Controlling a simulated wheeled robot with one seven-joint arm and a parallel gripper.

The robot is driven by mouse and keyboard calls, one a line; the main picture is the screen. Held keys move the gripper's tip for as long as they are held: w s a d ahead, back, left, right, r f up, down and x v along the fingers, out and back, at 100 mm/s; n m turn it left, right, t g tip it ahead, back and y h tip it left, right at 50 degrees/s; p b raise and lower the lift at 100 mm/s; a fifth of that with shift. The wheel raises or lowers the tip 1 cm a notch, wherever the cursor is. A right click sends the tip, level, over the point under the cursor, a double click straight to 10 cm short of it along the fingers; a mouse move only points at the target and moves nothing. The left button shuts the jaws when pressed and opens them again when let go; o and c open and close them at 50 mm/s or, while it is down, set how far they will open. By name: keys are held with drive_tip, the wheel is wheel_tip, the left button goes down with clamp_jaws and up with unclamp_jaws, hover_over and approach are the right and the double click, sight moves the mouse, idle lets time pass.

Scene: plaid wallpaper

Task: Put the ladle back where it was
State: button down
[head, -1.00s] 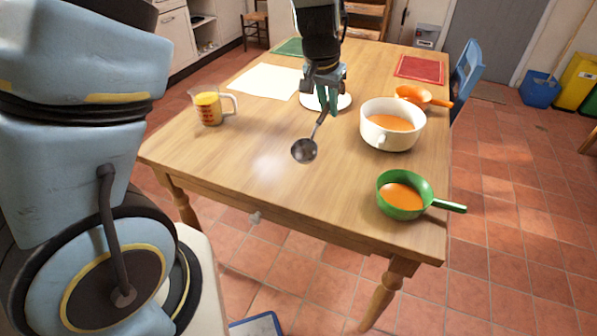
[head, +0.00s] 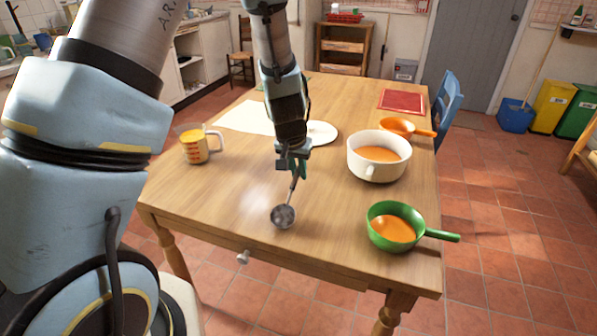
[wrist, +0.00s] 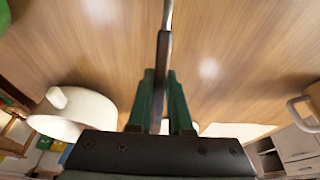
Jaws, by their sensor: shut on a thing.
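My gripper (head: 291,164) is shut on the dark handle of the ladle (head: 283,216), whose round metal bowl hangs down toward the front of the wooden table. In the wrist view the ladle's handle (wrist: 162,70) stands between the green fingers (wrist: 161,105). The bowl lies outside the wrist view. Whether the bowl touches the table I cannot tell. A white plate (head: 323,133) lies partly behind my gripper. A white pot (head: 359,160) of orange soup stands to the right of the ladle.
A green saucepan (head: 383,239) with orange soup stands at the front right. An orange pan (head: 398,122) is behind the white pot. A measuring jug (head: 195,149) stands at the left. Red (head: 401,101) and white (head: 245,116) mats lie farther back. The front middle of the table (head: 225,205) is clear.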

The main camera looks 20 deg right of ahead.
sight(293, 184)
drive_tip(key=shift+f, duration=0.2)
drive_tip(key=c, duration=0.8)
unclamp_jaws()
drive_tip(key=shift+c, duration=0.2)
drive_tip(key=shift+r, duration=0.15)
drive_tip(key=shift+r, duration=0.3)
drive_tip(key=p+v, duration=0.1)
drive_tip(key=v, duration=1.1)
drive_tip(key=s+a+r+n+g+y, duration=0.1)
drive_tip(key=a+n, duration=0.6)
drive_tip(key=a, duration=2.2)
drive_tip(key=shift+s+a+r+y, duration=0.35)
drive_tip(key=shift+s+y, duration=0.35)
drive_tip(key=shift+s, duration=0.45)
